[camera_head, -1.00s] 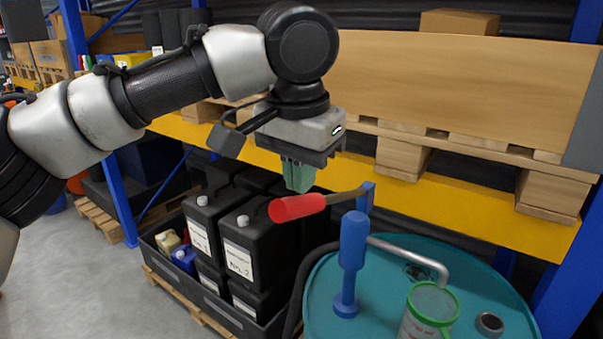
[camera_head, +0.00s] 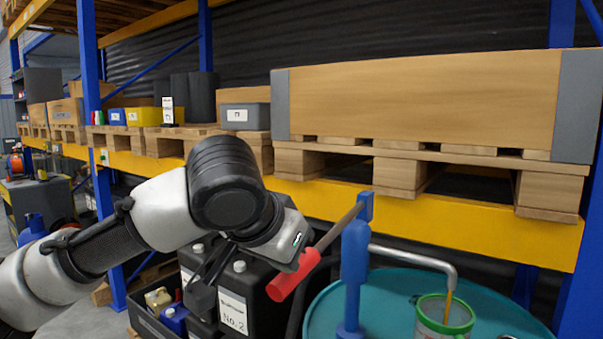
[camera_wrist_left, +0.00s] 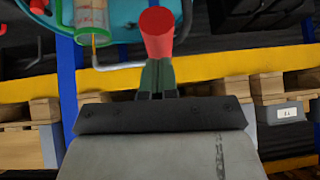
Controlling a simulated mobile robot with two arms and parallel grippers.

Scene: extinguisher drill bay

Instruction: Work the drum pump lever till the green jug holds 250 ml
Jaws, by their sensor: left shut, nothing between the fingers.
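The red-handled pump lever (camera_head: 293,275) slopes down to the left from the blue pump (camera_head: 354,265) on the teal drum (camera_head: 400,285). In the left wrist view its red grip (camera_wrist_left: 157,32) lies just beyond the shut, empty fingertips of my left gripper (camera_wrist_left: 157,77); it looks to be at or very near them, contact not certain. In the head view my arm hides those fingers. The clear jug with green rim (camera_head: 443,312) stands under the grey spout (camera_head: 420,260), and an amber stream runs into it. I cannot read its level. My right gripper is out of view.
Black canisters (camera_head: 249,290) stand left of the drum. A yellow rack beam (camera_head: 480,228) with pallets and a long wooden crate (camera_head: 430,100) runs behind. A blue rack post (camera_head: 580,270) is at the right edge.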

